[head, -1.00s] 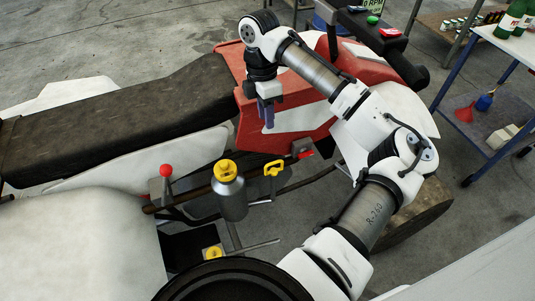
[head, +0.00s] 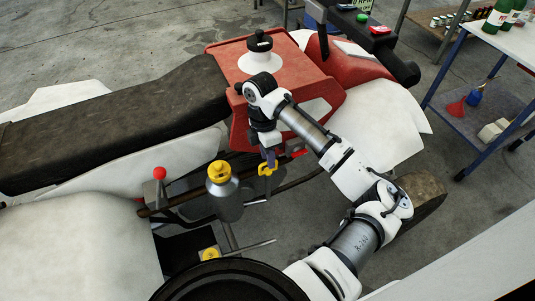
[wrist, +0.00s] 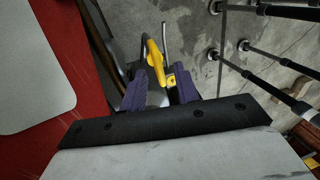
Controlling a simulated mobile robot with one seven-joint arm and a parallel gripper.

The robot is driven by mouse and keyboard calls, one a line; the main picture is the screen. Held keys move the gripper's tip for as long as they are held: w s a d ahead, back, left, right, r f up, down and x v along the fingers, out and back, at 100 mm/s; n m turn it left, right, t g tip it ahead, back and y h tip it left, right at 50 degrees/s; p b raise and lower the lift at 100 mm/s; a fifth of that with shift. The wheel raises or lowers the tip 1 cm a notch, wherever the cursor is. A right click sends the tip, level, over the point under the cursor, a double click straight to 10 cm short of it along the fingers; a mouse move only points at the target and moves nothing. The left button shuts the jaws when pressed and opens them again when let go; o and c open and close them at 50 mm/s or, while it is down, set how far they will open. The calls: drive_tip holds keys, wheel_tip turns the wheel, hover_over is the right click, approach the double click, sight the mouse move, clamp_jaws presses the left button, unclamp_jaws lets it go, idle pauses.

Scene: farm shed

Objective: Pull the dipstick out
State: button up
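The dipstick's yellow loop handle (head: 267,169) stands beside the grey metal bottle on the vehicle's near side. My gripper (head: 269,156) is just above and behind the handle, pointing down. In the wrist view, the yellow handle (wrist: 153,60) shows between and beyond the two purple fingers of my gripper (wrist: 162,82). The fingers are apart, with a gap around the handle's lower part. I cannot tell whether either finger touches it. The dipstick's rod is hidden below the handle.
A grey bottle with a yellow cap (head: 226,193) stands close left of the handle. A red-knobbed lever (head: 159,174) is further left. The red body (head: 300,85) with a black-capped white filler rises behind my gripper. A blue-framed cart (head: 480,110) stands at right.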

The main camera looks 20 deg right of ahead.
sight(267, 169)
drive_tip(key=shift+f, duration=0.1)
clamp_jaws()
idle(0.3)
wheel_tip(267, 169, up, 9)
drive_tip(key=p, duration=0.7)
drive_tip(key=shift+f, duration=0.1)
unclamp_jaws()
